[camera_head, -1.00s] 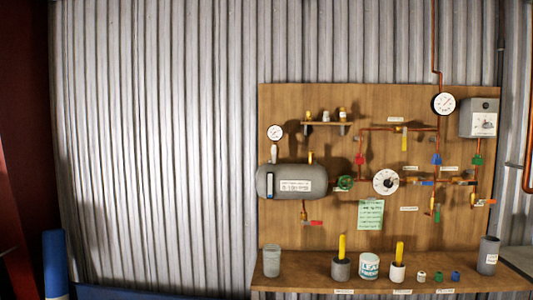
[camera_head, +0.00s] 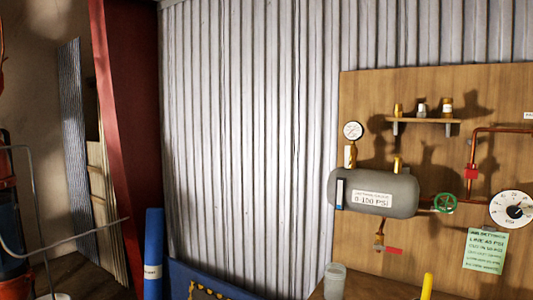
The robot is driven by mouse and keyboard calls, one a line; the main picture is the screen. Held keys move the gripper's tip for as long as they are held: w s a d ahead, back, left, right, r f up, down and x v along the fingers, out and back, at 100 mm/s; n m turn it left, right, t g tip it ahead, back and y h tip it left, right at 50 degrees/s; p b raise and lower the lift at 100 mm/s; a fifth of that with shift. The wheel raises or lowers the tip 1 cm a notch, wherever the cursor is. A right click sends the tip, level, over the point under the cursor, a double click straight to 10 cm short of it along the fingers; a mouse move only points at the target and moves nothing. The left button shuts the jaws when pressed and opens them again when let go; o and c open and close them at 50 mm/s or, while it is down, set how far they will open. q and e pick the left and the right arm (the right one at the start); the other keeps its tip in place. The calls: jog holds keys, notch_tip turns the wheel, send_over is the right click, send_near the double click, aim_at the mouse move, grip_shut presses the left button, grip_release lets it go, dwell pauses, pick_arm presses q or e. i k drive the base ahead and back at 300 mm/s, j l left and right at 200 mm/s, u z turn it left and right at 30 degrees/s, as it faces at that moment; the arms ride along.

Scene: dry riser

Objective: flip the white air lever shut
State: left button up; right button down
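I cannot make out a white air lever for certain in this view. A pale upright piece (camera_head: 350,157) stands under the small round gauge (camera_head: 353,131) at the left end of the grey tank (camera_head: 385,193); I cannot tell if it is a lever. A red lever (camera_head: 394,251) sits on the brass valve (camera_head: 379,241) under the tank. A green handwheel (camera_head: 445,203) is right of the tank, on the pipe toward a larger white dial (camera_head: 511,209) near the right edge. The board's right part is out of view. Neither gripper is in view.
The wooden board (camera_head: 440,90) carries a small shelf (camera_head: 424,121) and a green note (camera_head: 484,250). A grey cup (camera_head: 334,281) stands on the ledge below. A red post (camera_head: 122,130), a blue roll (camera_head: 153,255) and a blue bin (camera_head: 205,283) are at left.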

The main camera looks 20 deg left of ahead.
aim_at(349, 155)
jog(key=i+l+u, duration=0.2)
jog(key=u, duration=0.25)
jog(key=i+l+u, duration=0.1)
jog(key=l+u, duration=1.25)
